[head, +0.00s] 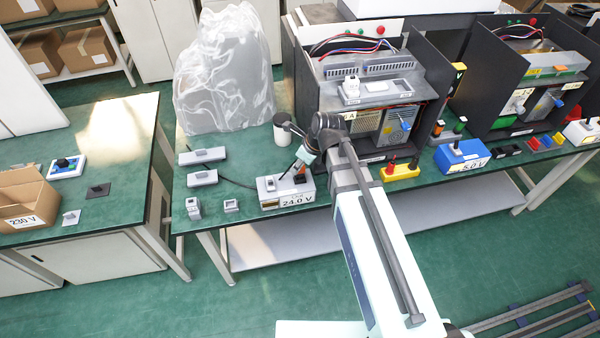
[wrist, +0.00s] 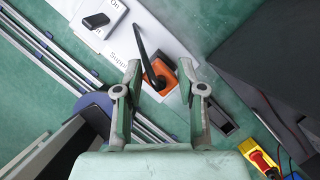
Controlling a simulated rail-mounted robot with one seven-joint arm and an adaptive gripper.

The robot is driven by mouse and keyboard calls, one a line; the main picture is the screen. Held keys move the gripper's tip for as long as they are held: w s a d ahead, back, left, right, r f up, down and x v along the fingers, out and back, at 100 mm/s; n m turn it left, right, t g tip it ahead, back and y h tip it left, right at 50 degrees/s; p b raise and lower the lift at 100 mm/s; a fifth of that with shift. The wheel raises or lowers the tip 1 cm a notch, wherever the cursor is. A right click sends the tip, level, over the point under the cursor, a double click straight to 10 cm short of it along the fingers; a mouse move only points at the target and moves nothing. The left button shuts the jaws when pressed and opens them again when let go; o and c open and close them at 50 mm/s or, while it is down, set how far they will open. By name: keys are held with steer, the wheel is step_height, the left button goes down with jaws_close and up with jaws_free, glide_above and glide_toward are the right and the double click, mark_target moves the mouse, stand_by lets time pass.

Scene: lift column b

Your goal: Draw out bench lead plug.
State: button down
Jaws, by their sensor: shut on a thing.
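The bench lead plug (wrist: 165,76) is an orange block with a black lead rising from it. It sits between the two fingers of my gripper (wrist: 159,72) in the wrist view, and the gripper is shut on it. In the head view my gripper (head: 304,160) comes down over the right part of the grey supply box (head: 271,200), labelled 24.0 V. The plug (head: 299,178) shows there as a small dark and orange patch at the box top. I cannot tell whether it is fully seated in its socket. A dark switch (wrist: 97,20) marked On lies on the box's other end.
Small grey modules (head: 203,178) stand left of the supply box. A yellow block (head: 400,172) and a blue 5.0 V box (head: 461,157) are to the right. A black open-topped cabinet (head: 318,100) rises behind my gripper. A plastic-wrapped object (head: 222,75) stands at the back left.

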steer(key=shift+r+p, duration=2)
steer(key=shift+r, duration=0.6)
